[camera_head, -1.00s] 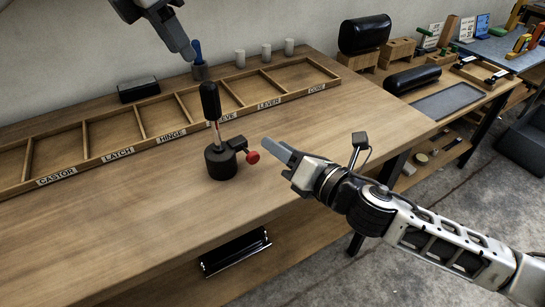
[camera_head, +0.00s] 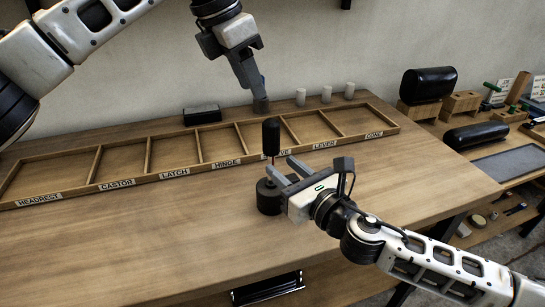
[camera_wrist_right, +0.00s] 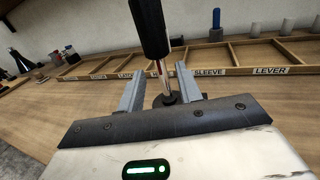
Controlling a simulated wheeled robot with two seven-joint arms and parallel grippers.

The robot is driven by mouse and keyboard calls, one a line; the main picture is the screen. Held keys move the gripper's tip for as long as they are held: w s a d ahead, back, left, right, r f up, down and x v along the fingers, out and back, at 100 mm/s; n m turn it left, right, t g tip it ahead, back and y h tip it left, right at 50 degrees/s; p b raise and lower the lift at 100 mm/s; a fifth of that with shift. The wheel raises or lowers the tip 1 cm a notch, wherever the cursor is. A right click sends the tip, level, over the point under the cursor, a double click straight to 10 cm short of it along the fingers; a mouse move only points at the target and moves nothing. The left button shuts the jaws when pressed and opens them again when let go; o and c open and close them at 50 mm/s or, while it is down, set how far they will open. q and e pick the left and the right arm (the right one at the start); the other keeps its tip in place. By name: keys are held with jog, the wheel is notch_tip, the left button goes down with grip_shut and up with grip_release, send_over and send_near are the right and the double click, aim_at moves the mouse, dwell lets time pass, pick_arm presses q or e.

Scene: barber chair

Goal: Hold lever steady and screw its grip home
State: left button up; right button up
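The lever's black grip (camera_head: 270,135) sits upright on the upper end of a thin metal rod. The rod (camera_wrist_right: 165,75) rises from a round black base (camera_head: 268,200) on the bench. The right wrist view shows the grip (camera_wrist_right: 151,28) close up, with bare rod below it. My right gripper (camera_head: 280,172) is open, its fingers pointing at the rod below the grip. In the wrist view the rod appears between the fingers; contact is not visible. My left gripper (camera_head: 262,98) is at the back, overlapping a small grey cup (camera_head: 261,106); its finger gap is unclear.
A wooden tray (camera_head: 80,192) with labelled compartments runs behind the lever. Several white cylinders (camera_head: 326,94) and a black box (camera_head: 202,115) stand behind it. A side bench (camera_head: 505,155) at right holds black cushions and wooden blocks. The bench's left front is clear.

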aim_at(274, 158)
jog(key=shift+x, duration=2.65)
grip_shut()
